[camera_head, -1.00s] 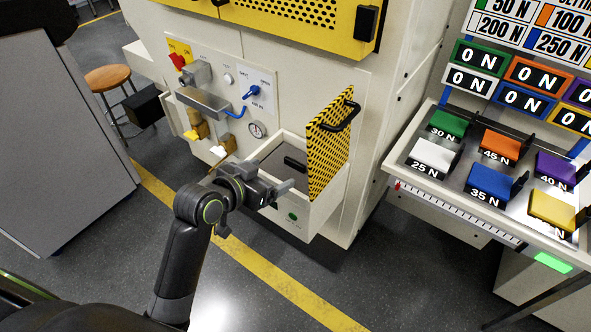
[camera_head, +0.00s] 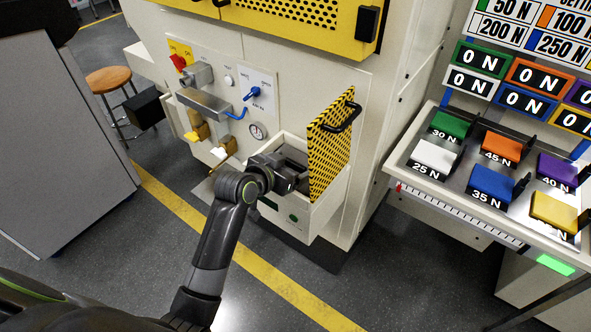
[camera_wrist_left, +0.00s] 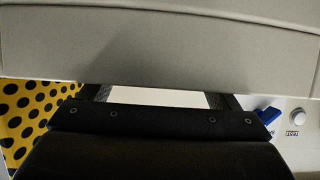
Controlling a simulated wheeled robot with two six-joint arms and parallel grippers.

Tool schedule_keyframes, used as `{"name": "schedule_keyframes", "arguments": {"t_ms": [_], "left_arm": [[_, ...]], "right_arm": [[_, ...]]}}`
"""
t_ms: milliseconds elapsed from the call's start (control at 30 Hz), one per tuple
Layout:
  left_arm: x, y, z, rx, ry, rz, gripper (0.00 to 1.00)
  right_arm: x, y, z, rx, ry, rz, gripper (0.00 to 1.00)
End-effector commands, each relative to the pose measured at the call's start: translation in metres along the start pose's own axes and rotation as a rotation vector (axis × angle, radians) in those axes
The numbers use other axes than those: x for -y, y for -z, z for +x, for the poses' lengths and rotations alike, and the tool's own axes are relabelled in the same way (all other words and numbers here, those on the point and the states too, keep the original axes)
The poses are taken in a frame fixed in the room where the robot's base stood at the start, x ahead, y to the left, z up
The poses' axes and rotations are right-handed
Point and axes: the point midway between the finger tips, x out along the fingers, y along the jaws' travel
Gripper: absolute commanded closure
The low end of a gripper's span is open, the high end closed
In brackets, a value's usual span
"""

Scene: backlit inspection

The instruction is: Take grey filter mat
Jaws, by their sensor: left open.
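The open drawer (camera_head: 318,218) sticks out low from the pale machine, and a grey surface (camera_head: 293,152) shows inside it. I cannot tell whether this is the filter mat; my gripper covers most of the inside. My left gripper (camera_head: 298,178) is open over the drawer, close to the striped panel. In the left wrist view its two finger parts (camera_wrist_left: 160,97) stand apart behind a dark bolted bar. A broad pale grey surface fills the top of that view; I cannot tell what it is. My right gripper is not in view.
The yellow-and-black panel (camera_head: 330,148) with a black handle stands upright at the drawer's right side. A gauge (camera_head: 258,131) and a blue lever (camera_head: 252,93) are on the machine face. A tray of coloured weight blocks (camera_head: 415,178) stands at right. The floor in front is clear.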

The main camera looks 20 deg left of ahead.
Motion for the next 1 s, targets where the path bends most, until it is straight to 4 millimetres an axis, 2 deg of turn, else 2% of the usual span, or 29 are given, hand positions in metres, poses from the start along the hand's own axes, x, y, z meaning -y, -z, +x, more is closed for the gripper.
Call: {"name": "schedule_keyframes", "arguments": {"t_ms": [100,400,500,867,1000], "left_arm": [[0.000,0.000,0.000,0.000,0.000,0.000,0.16],[0.000,0.000,0.000,0.001,0.000,0.000,0.56],[0.000,0.000,-0.001,0.000,0.000,0.000,0.65],[0.000,0.003,-0.004,0.000,0.000,0.001,0.66],[0.000,0.017,-0.012,-0.003,-0.001,0.002,0.66]], "right_arm": [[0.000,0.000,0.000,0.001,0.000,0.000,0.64],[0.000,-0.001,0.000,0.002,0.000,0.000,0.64],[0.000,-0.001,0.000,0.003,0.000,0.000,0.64],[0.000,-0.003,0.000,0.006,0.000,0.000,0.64],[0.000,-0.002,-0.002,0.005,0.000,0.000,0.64]]}}
